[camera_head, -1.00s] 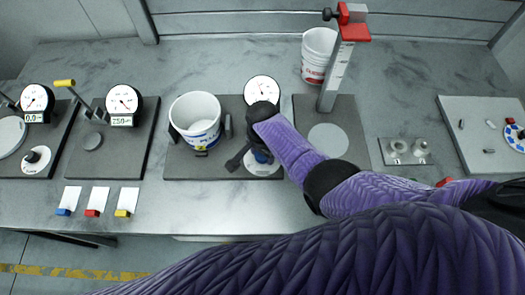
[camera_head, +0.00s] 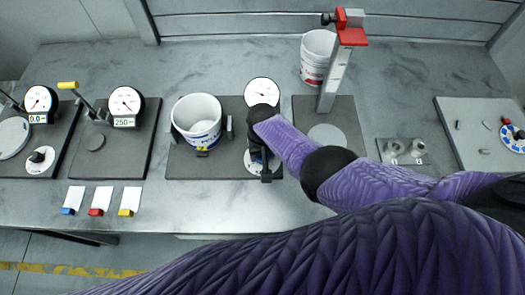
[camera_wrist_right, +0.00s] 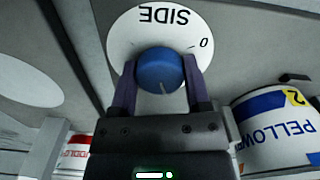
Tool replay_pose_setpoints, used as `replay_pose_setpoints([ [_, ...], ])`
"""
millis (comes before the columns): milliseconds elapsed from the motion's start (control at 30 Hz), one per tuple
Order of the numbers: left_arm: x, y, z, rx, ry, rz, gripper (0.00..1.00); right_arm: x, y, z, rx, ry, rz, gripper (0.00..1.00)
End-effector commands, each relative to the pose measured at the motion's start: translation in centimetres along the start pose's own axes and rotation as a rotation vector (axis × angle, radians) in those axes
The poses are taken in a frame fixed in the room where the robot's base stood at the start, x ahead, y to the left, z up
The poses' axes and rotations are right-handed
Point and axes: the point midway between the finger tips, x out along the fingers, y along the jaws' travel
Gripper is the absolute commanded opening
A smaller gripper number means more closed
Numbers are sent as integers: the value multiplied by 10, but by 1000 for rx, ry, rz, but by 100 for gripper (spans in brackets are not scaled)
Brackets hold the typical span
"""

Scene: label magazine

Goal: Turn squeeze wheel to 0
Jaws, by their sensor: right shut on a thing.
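The squeeze wheel is a blue knob (camera_wrist_right: 160,70) on a white dial plate (camera_wrist_right: 122,42) printed with SIDE and a 0 mark. My right gripper (camera_wrist_right: 158,85) is shut on the knob, one finger on each side. The knob's pale line points down toward my gripper in the wrist view, away from the 0 at upper right. In the head view my right gripper (camera_head: 258,152) covers the knob, and the plate's edge shows. A round gauge (camera_head: 262,92) stands behind it; its reading is too small to tell. My left gripper is not in view.
A white bucket (camera_head: 197,118) stands between two pads (camera_head: 229,127) left of the wheel. A post with a red clamp (camera_head: 348,38) and another bucket (camera_head: 318,48) stand at the back. Two gauge stations are on the left.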

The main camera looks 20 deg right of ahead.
Motion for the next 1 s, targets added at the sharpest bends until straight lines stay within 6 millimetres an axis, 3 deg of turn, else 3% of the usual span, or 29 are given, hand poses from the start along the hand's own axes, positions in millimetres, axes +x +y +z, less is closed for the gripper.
replay_pose_setpoints([
  [1000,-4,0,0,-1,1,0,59,0,0,0,-962,0,1,2],
])
